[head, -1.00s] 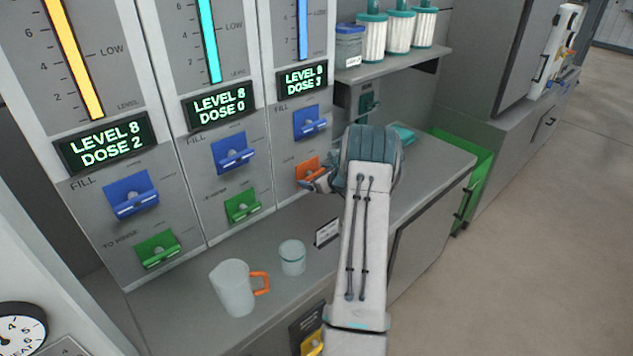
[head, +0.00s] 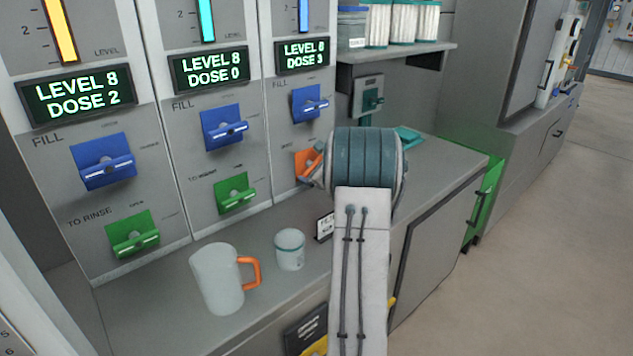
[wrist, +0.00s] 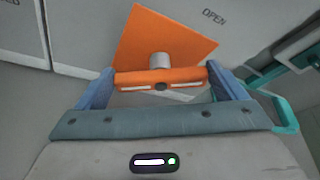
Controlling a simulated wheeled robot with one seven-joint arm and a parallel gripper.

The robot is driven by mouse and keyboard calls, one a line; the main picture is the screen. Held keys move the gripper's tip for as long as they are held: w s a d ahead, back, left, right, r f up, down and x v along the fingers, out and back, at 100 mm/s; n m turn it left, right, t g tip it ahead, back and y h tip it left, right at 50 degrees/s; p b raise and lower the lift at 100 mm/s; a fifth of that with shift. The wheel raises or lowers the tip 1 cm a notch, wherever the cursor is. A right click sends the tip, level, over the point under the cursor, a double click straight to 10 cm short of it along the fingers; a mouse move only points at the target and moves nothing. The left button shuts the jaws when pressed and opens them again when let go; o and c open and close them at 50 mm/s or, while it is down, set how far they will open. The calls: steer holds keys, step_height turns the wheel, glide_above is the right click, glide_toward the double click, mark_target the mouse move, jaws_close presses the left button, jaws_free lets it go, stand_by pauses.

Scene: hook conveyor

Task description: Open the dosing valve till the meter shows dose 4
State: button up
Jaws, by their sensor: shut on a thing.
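The orange dosing valve (head: 307,163) is on the third panel, below a blue fill valve (head: 310,103). In the wrist view its orange handle bar (wrist: 161,79) lies between both fingers of my gripper (wrist: 160,82), which is shut on it. The orange back plate (wrist: 165,40) shows tilted behind it, with the word OPEN at its upper right. The meter (head: 302,53) above reads level 8, dose 3. My arm hides part of the valve and gripper in the head view.
Other meters read dose 2 (head: 80,95) and dose 0 (head: 209,70). A mug with an orange handle (head: 217,280) and a small white cup (head: 290,249) stand on the counter left of my arm. A shelf (head: 395,52) with containers is above right.

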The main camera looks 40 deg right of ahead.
steer(key=shift+f+n+h+b, duration=0.1)
steer(key=shift+n+h+b, duration=0.3)
steer(key=shift+b, duration=1.7)
steer(key=o, duration=0.7)
steer(key=v, duration=1.4)
steer(key=shift+f, duration=0.2)
steer(key=shift+d, duration=0.1)
